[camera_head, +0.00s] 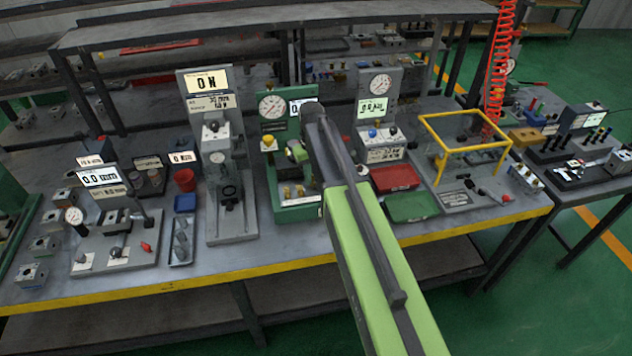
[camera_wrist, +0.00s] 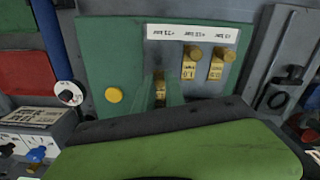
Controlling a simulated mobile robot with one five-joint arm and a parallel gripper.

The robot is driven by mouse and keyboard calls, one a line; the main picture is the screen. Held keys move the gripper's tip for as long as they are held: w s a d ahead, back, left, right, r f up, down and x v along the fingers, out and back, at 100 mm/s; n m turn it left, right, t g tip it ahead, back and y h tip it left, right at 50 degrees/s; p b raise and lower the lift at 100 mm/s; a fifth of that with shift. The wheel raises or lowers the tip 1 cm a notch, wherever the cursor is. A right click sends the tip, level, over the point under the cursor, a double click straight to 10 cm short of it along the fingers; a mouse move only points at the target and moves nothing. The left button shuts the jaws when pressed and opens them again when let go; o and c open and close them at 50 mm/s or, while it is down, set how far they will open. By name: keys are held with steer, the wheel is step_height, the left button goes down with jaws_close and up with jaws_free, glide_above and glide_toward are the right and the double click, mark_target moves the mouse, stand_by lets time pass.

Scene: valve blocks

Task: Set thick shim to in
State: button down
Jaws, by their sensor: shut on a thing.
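The green shim station (camera_head: 276,200) stands near the middle of the bench, with a dial gauge above it and small brass shim tabs (camera_head: 288,192) low on its front. In the wrist view its green base (camera_wrist: 115,55) carries a white label strip with three upside-down marks. Two brass tabs, one (camera_wrist: 189,71) beside the other (camera_wrist: 216,68), stand free. My gripper (camera_wrist: 160,92) is shut on a third brass tab (camera_wrist: 160,88), at the left of the row. My arm hides part of the station in the head view.
A grey press stand (camera_head: 231,215) is close on the left of the station. A grey gauge stand (camera_head: 380,110), a red tray (camera_head: 395,178) and a green tray (camera_head: 411,207) are on the right. A yellow knob (camera_wrist: 114,95) sits beside the tabs.

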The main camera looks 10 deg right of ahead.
steer(key=c, duration=1.4)
jaws_free()
steer(key=shift+w, duration=0.25)
steer(key=shift+s, duration=0.1)
steer(key=shift+r, duration=0.1)
step_height(320, 180, up, 17)
steer(key=p, duration=1.7)
steer(key=shift+r, duration=0.1)
